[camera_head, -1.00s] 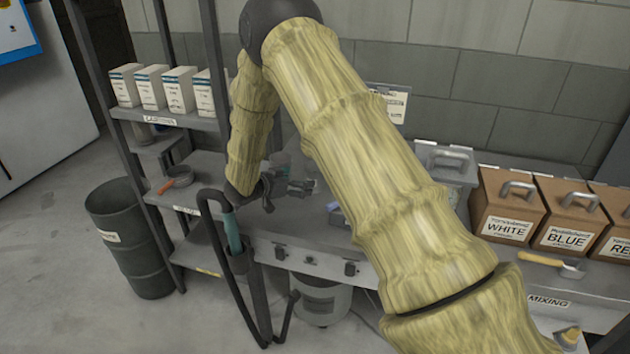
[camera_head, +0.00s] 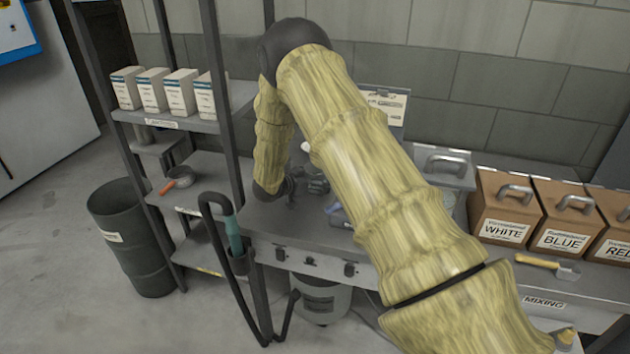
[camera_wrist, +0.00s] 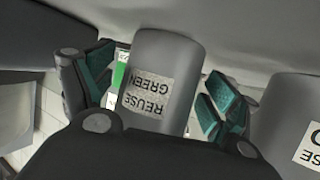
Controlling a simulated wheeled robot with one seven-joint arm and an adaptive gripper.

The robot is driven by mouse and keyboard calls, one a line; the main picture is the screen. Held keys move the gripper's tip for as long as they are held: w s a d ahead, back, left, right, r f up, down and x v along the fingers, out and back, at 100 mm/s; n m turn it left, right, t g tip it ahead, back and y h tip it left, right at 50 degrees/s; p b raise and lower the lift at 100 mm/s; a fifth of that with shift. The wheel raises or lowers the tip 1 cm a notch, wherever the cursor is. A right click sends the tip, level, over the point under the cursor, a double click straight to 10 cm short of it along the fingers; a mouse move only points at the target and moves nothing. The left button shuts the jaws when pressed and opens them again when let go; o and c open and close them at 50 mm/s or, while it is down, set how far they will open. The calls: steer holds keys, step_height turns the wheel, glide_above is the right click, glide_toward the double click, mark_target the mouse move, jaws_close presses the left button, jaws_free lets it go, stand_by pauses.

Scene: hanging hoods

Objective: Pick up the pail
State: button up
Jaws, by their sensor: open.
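In the wrist view a grey cylindrical pail (camera_wrist: 175,55) with an upside-down "REUSE GREEN" label stands between the two fingers of my gripper (camera_wrist: 163,92). The fingers are open, with dark green pads on either side of the pail. I cannot tell whether either pad touches it. The black gripper body hides the pail's lower part in the picture. In the head view my gripper (camera_head: 315,182) is small and partly hidden above the grey workbench, left of my arm. The labelled pail cannot be made out there.
A second grey container (camera_wrist: 292,120) with a partly cut-off label stands to the right in the wrist view. In the head view, a shelf rack with white boxes (camera_head: 180,92) is left of the bench. Brown bins (camera_head: 505,205) stand right. A larger bucket (camera_head: 322,298) sits below.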

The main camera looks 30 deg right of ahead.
steer(key=shift+c, duration=0.5)
steer(key=c, duration=1.2)
steer(key=shift+o, duration=0.2)
steer(key=shift+r, duration=0.1)
